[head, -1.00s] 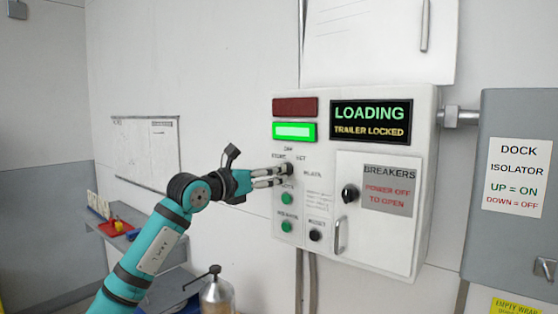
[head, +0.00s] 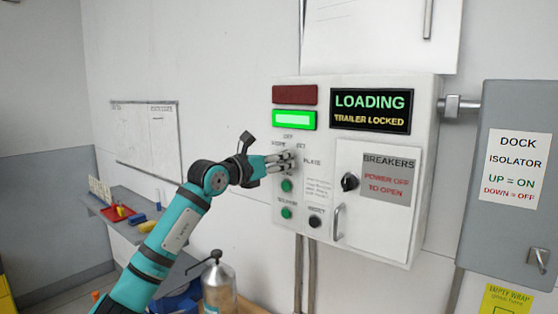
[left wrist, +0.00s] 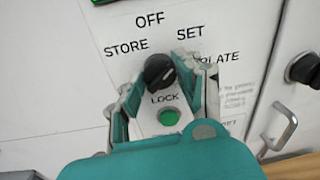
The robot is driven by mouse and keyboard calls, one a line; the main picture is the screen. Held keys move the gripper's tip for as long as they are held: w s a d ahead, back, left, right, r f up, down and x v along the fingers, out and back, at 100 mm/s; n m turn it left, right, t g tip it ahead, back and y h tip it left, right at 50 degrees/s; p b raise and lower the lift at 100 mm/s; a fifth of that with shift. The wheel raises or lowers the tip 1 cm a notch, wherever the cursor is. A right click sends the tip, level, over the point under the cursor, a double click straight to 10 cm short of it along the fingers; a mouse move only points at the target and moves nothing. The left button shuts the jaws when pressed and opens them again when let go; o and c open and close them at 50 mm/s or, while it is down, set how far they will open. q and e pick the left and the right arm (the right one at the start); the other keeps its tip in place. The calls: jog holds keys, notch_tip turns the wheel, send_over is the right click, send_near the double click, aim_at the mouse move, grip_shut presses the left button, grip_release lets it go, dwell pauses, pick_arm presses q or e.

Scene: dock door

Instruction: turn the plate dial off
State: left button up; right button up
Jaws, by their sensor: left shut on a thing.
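The plate dial (left wrist: 158,70) is a black round knob on the white control box (head: 425,150). The labels STORE, OFF, SET, PLATE and LOCK surround it. I cannot tell for sure which label its pointer faces. My left gripper (head: 287,161) reaches the dial from the left and hides most of it in the head view. In the left wrist view my left gripper's fingers (left wrist: 170,82) stand on both sides of the dial, shut on it. My right gripper is not in view.
A green button (left wrist: 168,116) sits just below the dial. A black breaker knob (head: 350,182) and a door handle (head: 337,222) stick out to the right. A lit sign (head: 370,111) reads LOADING, TRAILER LOCKED. A shelf (head: 150,215) and a metal canister (head: 218,285) stand at lower left.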

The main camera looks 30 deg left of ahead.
pick_arm(q)
jog(key=shift+c, duration=0.6)
jog(key=shift+n, duration=0.4)
jog(key=shift+f+n+b, duration=0.1)
jog(key=shift+n+b, duration=1)
jog(key=shift+n, duration=0.7)
jog(key=n, duration=0.2)
jog(key=shift+n+b, duration=0.3)
jog(key=shift+n+t, duration=0.3)
jog(key=shift+n, duration=1.2)
